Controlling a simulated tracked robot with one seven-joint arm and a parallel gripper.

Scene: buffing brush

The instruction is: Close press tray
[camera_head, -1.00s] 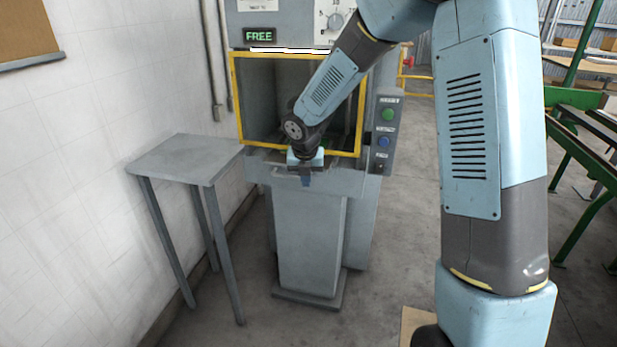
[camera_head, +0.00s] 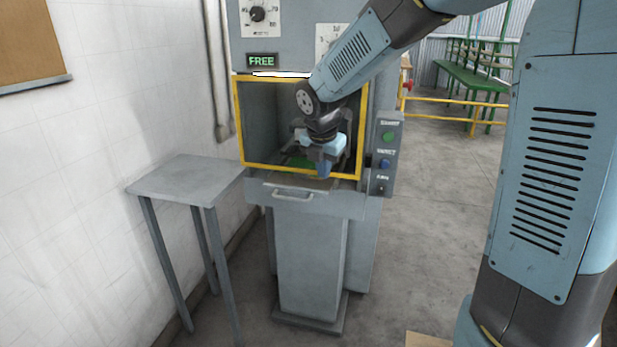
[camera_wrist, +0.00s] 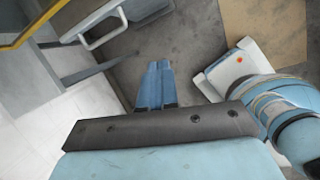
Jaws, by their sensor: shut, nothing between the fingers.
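The press tray's grey front (camera_head: 275,187) with its bar handle (camera_head: 293,194) shows below the yellow frame of the press opening. I cannot tell whether the tray is fully in. The handle (camera_wrist: 98,30) also shows at the upper left in the wrist view. My gripper (camera_head: 323,171) is shut and empty, pointing down at the lower part of the opening, above and right of the handle. In the wrist view its blue fingers (camera_wrist: 157,82) are together and apart from the handle. My gripper and wrist hide part of the opening.
The yellow frame (camera_head: 237,125) surrounds the opening, with a green patch inside. A lit FREE sign (camera_head: 262,60) is above. A button box (camera_head: 384,155) is close on the right. A small grey table (camera_head: 185,178) stands left.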

